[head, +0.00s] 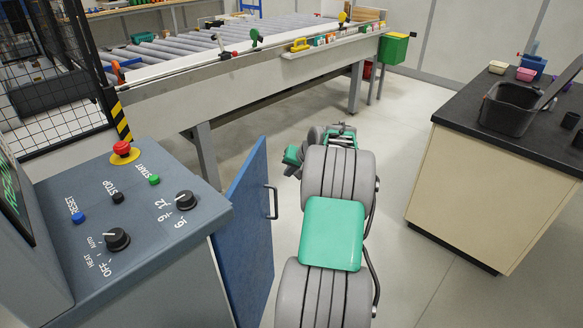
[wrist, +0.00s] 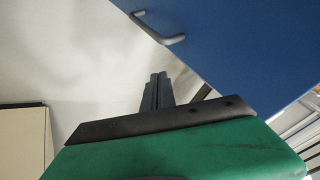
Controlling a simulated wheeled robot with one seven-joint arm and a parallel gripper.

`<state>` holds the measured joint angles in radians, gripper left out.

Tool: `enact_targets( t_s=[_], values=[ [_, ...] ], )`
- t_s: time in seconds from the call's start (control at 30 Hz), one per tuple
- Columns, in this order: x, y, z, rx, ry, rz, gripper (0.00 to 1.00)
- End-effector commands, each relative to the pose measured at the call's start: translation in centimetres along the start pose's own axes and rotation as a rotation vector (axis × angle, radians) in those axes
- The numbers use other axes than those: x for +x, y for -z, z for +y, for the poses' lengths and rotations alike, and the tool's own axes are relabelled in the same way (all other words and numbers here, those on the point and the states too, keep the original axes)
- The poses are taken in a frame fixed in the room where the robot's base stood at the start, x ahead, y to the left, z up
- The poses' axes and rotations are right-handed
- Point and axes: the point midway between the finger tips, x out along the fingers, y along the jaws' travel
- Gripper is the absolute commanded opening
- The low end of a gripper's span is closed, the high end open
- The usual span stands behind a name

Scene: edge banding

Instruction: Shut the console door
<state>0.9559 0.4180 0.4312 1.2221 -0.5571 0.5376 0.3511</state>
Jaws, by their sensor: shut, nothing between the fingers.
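The blue console door (head: 247,235) stands open, swung out from the right side of the grey console (head: 130,225). Its dark bar handle (head: 273,202) is on the face toward my arm. My gripper (head: 342,127) is beyond the door in the head view, right of its far edge and partly hidden by my arm. In the wrist view the door (wrist: 250,45) fills the upper right, with the handle (wrist: 160,30) at its edge. My gripper (wrist: 157,88) is shut and empty there, apart from the handle.
A roller conveyor table (head: 230,75) runs across the back, its legs near the door. A cabinet with a black top (head: 490,190) stands at the right. Light floor is clear between my arm and that cabinet. A mesh fence (head: 50,80) stands behind the console.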

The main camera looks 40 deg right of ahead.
Motion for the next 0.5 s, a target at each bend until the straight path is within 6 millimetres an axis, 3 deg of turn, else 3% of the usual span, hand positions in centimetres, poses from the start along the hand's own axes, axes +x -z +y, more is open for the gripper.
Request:
enact_targets(
  t_s=[0.2,0.33,0.5],
  values=[
    [4.9,0.0,0.1,0.002,-0.001,-0.001,0.0],
    [5.8,0.1,-1.9,-0.002,0.0,0.001,0.0],
    [6.5,0.2,-3.1,0.002,-0.002,0.003,0.0]
  ],
)
